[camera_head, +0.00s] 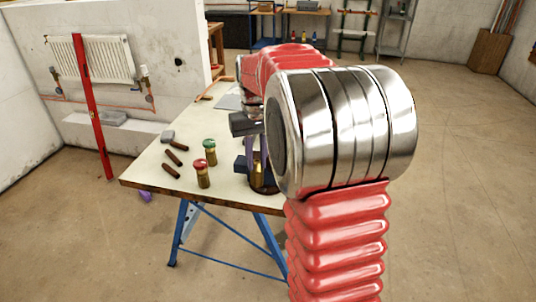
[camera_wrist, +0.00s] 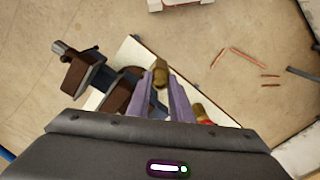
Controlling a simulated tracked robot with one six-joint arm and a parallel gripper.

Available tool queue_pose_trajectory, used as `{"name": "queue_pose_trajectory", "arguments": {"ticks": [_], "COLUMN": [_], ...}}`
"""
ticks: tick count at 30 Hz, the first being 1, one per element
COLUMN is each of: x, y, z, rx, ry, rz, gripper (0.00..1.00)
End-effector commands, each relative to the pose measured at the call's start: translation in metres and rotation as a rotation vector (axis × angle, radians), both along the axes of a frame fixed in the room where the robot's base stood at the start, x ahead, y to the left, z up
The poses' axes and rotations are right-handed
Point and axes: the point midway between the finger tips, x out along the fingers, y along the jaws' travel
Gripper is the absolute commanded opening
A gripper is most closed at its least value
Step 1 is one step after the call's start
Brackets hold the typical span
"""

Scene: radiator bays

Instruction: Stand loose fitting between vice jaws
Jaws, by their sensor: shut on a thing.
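My gripper (camera_wrist: 161,85) has two purple fingers, shut on a brass fitting (camera_wrist: 161,72) whose end shows between the fingertips. In the head view my gripper (camera_head: 250,157) is beside the vice at the bench's right side, partly behind my own arm; the held fitting cannot be made out there. The vice (camera_head: 241,166) shows a dark blue jaw and a brown base. In the wrist view the vice (camera_wrist: 85,75) lies left of the fingers, with dark blue and brown parts. Whether the fitting is inside the jaw gap cannot be told.
A red-topped brass valve (camera_head: 202,174) and a green-topped one (camera_head: 209,152) stand on the bench (camera_head: 150,175), left of the vice. A hammer-like tool (camera_head: 174,140) and brown-handled tools (camera_head: 172,171) lie farther left. A radiator (camera_head: 92,60) hangs on the wall behind.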

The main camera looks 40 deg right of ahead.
Motion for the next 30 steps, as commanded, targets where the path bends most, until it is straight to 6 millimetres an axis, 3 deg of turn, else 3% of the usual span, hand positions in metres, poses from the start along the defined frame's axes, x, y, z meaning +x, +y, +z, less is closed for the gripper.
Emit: {"name": "queue_pose_trajectory", "arguments": {"ticks": [14,24,30], "x": [0.044,0.065,0.065], "y": [0.067,0.168,0.198], "z": [-0.059,-0.125,-0.144], "rx": [0.001,0.0,0.0], "ry": [0.002,0.001,-0.001], "rz": [0.095,0.25,0.299], "gripper": [0.0,0.0,0.0]}}
